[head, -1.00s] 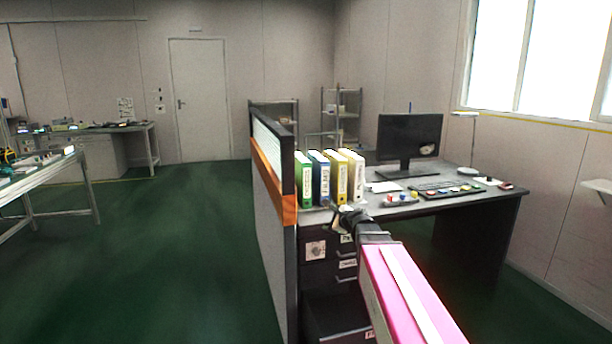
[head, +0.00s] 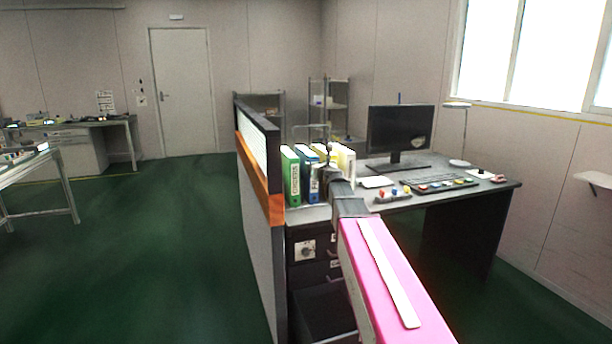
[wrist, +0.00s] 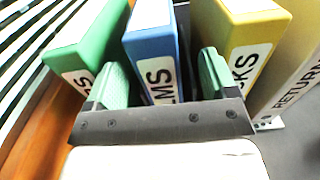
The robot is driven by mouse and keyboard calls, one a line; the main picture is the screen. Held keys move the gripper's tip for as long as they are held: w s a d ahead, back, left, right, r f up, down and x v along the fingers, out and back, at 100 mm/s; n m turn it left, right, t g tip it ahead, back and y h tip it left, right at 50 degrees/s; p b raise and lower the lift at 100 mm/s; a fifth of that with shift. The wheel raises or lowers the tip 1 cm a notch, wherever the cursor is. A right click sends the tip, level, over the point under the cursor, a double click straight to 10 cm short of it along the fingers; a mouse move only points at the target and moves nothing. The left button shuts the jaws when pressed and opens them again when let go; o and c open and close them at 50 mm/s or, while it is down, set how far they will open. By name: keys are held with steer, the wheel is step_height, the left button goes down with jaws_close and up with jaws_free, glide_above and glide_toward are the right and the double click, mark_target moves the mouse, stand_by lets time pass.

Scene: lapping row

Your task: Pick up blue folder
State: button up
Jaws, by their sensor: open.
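The blue folder (head: 313,188) stands upright among the binders at the left end of the desk, with its upper part partly hidden by my gripper in the head view. In the wrist view the blue folder (wrist: 152,45) shows its top and labelled spine between my two green-padded fingers. My gripper (wrist: 163,74) is open, with one finger on each side of the blue folder; I cannot tell whether they touch it. A green folder (wrist: 92,38) is to its left and a yellow folder (wrist: 240,30) to its right.
A white folder (head: 347,163) stands at the row's right end. An orange-edged partition (head: 260,180) borders the row on the left. A monitor (head: 400,128), keyboard (head: 425,183) and small coloured items share the desk (head: 480,192). The green floor at left is clear.

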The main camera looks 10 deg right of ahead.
mark_target(306, 174)
steer(key=w, duration=0.2)
steer(key=w+a, duration=0.1)
steer(key=w, duration=0.2)
steer(key=shift+a, duration=0.15)
steer(key=shift+s+r, duration=0.1)
jaws_close()
